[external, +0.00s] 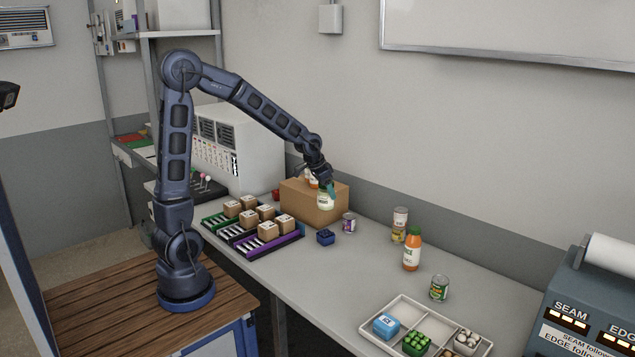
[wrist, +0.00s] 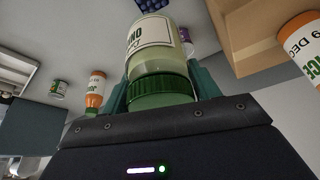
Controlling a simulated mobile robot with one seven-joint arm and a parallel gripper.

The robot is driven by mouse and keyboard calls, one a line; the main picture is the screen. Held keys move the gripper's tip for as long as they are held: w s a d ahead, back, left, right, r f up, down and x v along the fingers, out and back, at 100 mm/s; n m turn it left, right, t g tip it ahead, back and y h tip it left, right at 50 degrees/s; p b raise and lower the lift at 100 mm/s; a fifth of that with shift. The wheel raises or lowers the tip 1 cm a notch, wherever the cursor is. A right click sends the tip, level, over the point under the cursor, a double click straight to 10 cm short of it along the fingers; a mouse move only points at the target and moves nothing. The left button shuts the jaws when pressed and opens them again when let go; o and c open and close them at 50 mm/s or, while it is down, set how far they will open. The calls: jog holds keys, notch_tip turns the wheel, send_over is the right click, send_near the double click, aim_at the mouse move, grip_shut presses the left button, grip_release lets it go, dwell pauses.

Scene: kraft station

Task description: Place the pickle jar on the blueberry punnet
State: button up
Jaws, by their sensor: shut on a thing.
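My gripper (external: 329,188) is shut on the pickle jar (external: 326,202), a pale jar with a green lid, and holds it above the table in front of the cardboard box. In the wrist view the jar (wrist: 150,50) sits between the two teal fingers of my gripper (wrist: 160,92), gripped near its green lid. The blueberry punnet (external: 325,237), small and dark blue, stands on the table below the held jar, apart from it. Part of the punnet (wrist: 158,4) shows at the top edge of the wrist view.
A purple can (external: 348,223) stands right of the punnet. An orange bottle (external: 412,250) and a green can (external: 439,288) stand farther right.

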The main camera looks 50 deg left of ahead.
notch_tip(320, 180, down, 11)
jog(key=shift+r, duration=0.1)
dwell(0.5)
jog(key=o, duration=1.3)
jog(key=shift+o, duration=0.2)
jog(key=v, duration=1.2)
jog(key=s+a+r+n, duration=0.1)
jog(key=s+a+r, duration=0.2)
jog(key=s, duration=0.6)
jog(key=s+a+r+n+y, duration=0.1)
jog(key=s+a+r, duration=0.3)
jog(key=s, duration=0.5)
jog(key=s+a+r+n, duration=0.2)
jog(key=s+a+r, duration=0.1)
jog(key=s, duration=0.6)
jog(key=shift+s+a+r+n+t+y, duration=0.25)
jog(key=shift+s+a+n+t+y, duration=0.05)
jog(key=shift+a, duration=0.55)
